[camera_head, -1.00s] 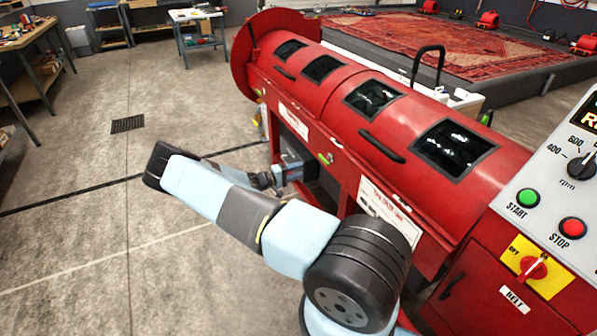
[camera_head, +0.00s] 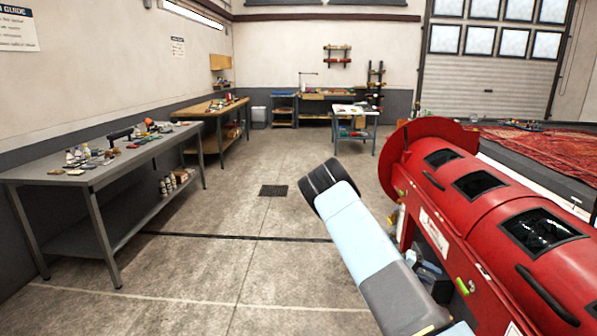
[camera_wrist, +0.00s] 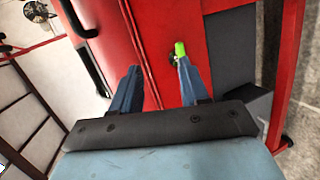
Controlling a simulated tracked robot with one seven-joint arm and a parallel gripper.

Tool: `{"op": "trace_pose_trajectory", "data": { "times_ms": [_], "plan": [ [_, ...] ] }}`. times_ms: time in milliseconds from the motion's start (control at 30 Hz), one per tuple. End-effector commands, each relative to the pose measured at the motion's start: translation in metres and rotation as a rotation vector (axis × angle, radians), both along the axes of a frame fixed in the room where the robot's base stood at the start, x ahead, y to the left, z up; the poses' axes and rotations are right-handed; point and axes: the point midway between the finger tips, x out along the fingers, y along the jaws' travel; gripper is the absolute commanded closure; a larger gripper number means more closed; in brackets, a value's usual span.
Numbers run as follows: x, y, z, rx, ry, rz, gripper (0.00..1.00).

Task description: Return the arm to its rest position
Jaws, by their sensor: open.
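My arm (camera_head: 365,240) is bent out in front of the red machine (camera_head: 480,220), with its dark elbow toward the open floor. My gripper (camera_wrist: 158,82) is open in the wrist view, with two bluish fingers apart and nothing held between them. It faces the machine's red front panel. A small green-tipped handle (camera_wrist: 180,48) appears at the right fingertip; I cannot tell if they touch. In the head view a green handle (camera_head: 465,287) is on the machine's front, and my gripper is mostly hidden behind the arm.
A grey bench (camera_head: 150,150) with small items stands at the left, and a wooden-topped bench (camera_head: 210,107) behind it. A white-topped table (camera_head: 356,110) is at the back. The floor (camera_head: 220,225) between bench and arm is clear, with a drain grate (camera_head: 273,190).

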Motion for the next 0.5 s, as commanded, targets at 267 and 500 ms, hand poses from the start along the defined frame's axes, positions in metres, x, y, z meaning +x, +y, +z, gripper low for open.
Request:
{"op": "trace_pose_trajectory", "data": {
  "times_ms": [267,500],
  "plan": [
    [-0.017,0.02,0.055,0.186,-0.05,-0.072,0.55],
    [-0.034,0.039,0.101,0.343,-0.095,-0.103,0.55]
  ]
}}
